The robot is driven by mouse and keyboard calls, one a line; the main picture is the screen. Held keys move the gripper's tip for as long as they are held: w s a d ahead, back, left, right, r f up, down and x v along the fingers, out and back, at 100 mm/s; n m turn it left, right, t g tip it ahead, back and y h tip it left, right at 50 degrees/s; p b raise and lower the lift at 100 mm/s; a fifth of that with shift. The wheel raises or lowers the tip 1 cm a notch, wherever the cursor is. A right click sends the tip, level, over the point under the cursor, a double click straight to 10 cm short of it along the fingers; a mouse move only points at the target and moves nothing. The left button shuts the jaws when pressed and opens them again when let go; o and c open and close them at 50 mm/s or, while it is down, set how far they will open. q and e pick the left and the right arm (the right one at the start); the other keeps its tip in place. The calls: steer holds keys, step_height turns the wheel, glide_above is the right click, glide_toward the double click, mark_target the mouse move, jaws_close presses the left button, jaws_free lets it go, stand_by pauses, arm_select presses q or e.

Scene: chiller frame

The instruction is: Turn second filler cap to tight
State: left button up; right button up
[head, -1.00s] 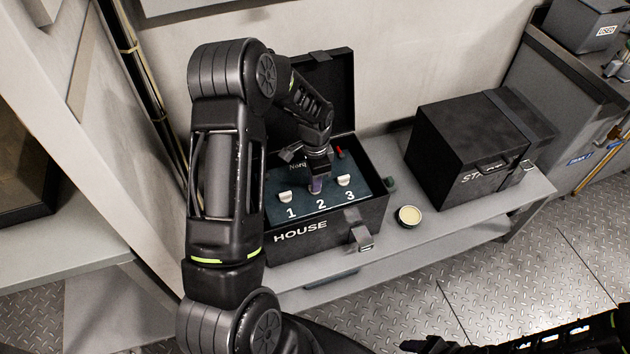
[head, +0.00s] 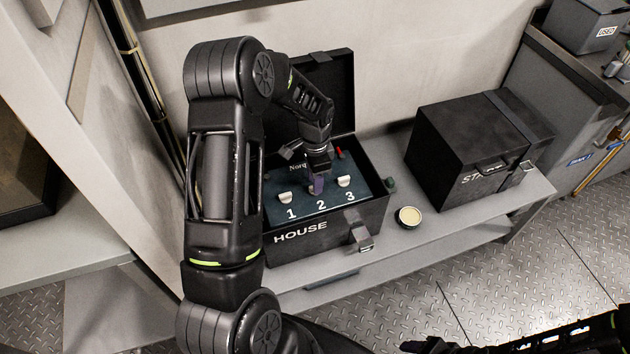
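The open black box marked HOUSE (head: 322,231) stands on a grey bench with its lid up. Its dark panel carries caps over the numbers 1, 2 and 3. The cap over 1 (head: 286,198) and the cap over 3 (head: 344,182) are pale. My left gripper (head: 317,182) points down at the middle position, above the number 2. A small purple part shows at its fingertips. The second cap is mostly hidden there, and I cannot tell if the fingers are closed on it. At the bottom right, part of my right arm shows; its fingertips are not clear.
A round tin (head: 409,217) with pale content sits on the bench (head: 440,225) right of the box. A closed black case (head: 470,145) stands further right. A small red part (head: 339,152) is at the panel's back right.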

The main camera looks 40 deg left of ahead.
arm_select(q)
step_height(320, 180, up, 7)
steer(key=shift+f, duration=0.15)
stand_by(0.6)
